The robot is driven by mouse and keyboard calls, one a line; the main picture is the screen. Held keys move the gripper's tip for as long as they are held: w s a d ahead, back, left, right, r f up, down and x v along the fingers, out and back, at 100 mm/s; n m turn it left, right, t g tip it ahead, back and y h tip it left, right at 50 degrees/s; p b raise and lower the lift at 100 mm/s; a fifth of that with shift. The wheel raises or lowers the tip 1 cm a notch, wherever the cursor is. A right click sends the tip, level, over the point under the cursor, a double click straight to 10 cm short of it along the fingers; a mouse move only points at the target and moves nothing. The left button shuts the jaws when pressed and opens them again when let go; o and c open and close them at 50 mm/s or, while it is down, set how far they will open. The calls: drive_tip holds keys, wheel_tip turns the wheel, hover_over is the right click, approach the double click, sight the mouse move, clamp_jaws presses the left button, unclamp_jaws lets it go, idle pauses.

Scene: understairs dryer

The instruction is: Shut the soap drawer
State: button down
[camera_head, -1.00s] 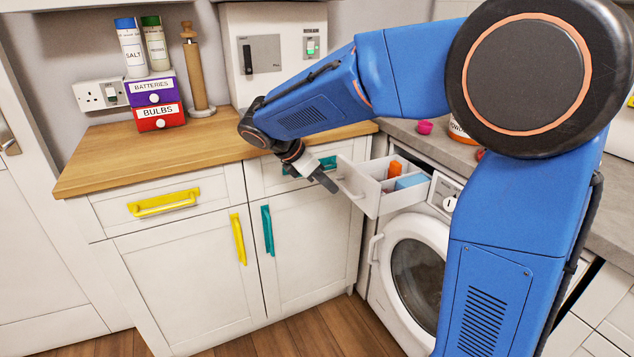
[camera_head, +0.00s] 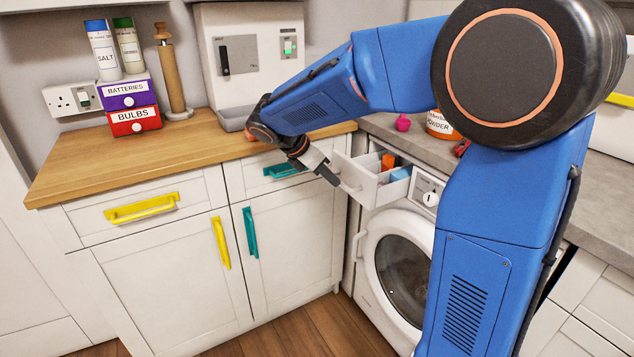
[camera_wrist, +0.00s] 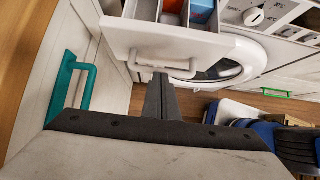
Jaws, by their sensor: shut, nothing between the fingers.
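The soap drawer (camera_head: 374,192) is a white drawer pulled out from the top left of the washing machine (camera_head: 395,265). It holds an orange item (camera_head: 388,162) and a blue item (camera_head: 399,175). In the wrist view its front (camera_wrist: 170,40) has a pale bar handle (camera_wrist: 130,60). My gripper (camera_head: 332,179) is shut and empty, close in front of the drawer front. In the wrist view my gripper's fingertips (camera_wrist: 161,80) lie just below the handle; I cannot tell whether they touch it.
A white cabinet with teal handles (camera_head: 250,232) stands close left of the drawer. The wooden worktop (camera_head: 130,158) carries drawer boxes marked batteries and bulbs (camera_head: 130,105). A pink cup (camera_head: 403,123) and a powder tub (camera_head: 440,124) stand on the grey counter.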

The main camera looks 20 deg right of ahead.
sight(371, 165)
drive_tip(key=w+d, duration=0.1)
drive_tip(key=d, duration=0.8)
drive_tip(key=w+d, duration=0.1)
drive_tip(key=d, duration=0.3)
drive_tip(key=shift+w+d, duration=0.35)
drive_tip(key=shift+d, duration=0.05)
drive_tip(key=a, duration=0.2)
drive_tip(key=a+r, duration=0.1)
drive_tip(key=a, duration=0.1)
drive_tip(key=shift+s+a, duration=0.1)
drive_tip(key=shift+s, duration=0.25)
drive_tip(key=v, duration=0.9)
drive_tip(key=shift+s+a+r, duration=0.2)
drive_tip(key=shift+a+r, duration=0.1)
